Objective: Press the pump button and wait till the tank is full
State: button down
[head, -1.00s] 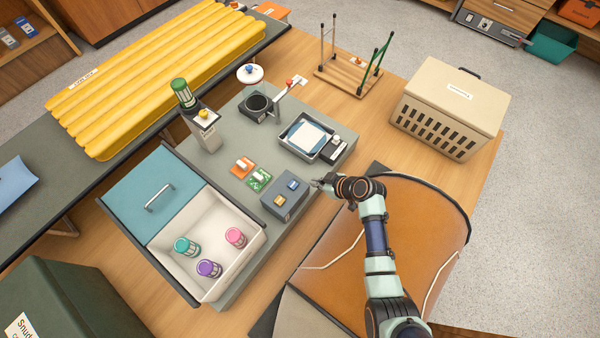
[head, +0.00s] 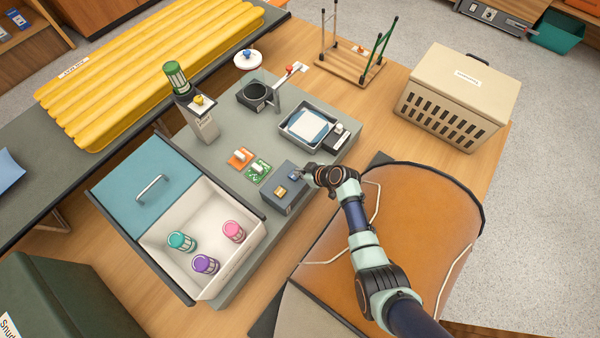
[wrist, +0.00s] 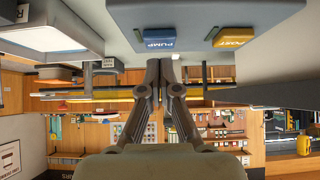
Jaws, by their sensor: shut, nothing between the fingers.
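The grey control box (head: 285,203) carries a blue button (head: 294,175) and a yellow button (head: 280,190). In the wrist view the blue button (wrist: 159,37) reads PUMP, and the yellow button (wrist: 233,36) shows beside it. My gripper (head: 302,175) is at the right edge of the box, close to the blue button. Its fingers (wrist: 167,66) are shut and empty; they show just below the blue button in the wrist view. I cannot tell whether they touch it. I cannot tell which object is the tank.
A white bin (head: 187,226) holds three jars. A beige crate (head: 460,95) stands right.

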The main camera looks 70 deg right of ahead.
aim_at(299, 181)
jog(key=shift+s+f, duration=0.1)
jog(key=shift+f, duration=0.85)
jog(key=f+b, duration=0.2)
jog(key=b, duration=0.1)
jog(key=shift+s+a+f, duration=0.15)
jog(key=shift+a+f, duration=0.05)
jog(key=shift+s+a+f, duration=0.15)
jog(key=shift+a+f, duration=0.1)
jog(key=shift+f, duration=0.1)
jog(key=r+p, duration=0.1)
jog(key=r, duration=0.1)
jog(key=r+p, duration=0.3)
jog(key=r, duration=0.1)
jog(key=shift+w+d+r+p, duration=0.1)
jog(key=shift+w+d+p, duration=0.15)
jog(key=shift+d+p, duration=0.15)
jog(key=p+v, duration=0.4)
jog(key=v, duration=0.6)
jog(key=shift+r+p, duration=0.15)
jog(key=shift+p, duration=0.25)
jog(key=shift+w+d, duration=0.1)
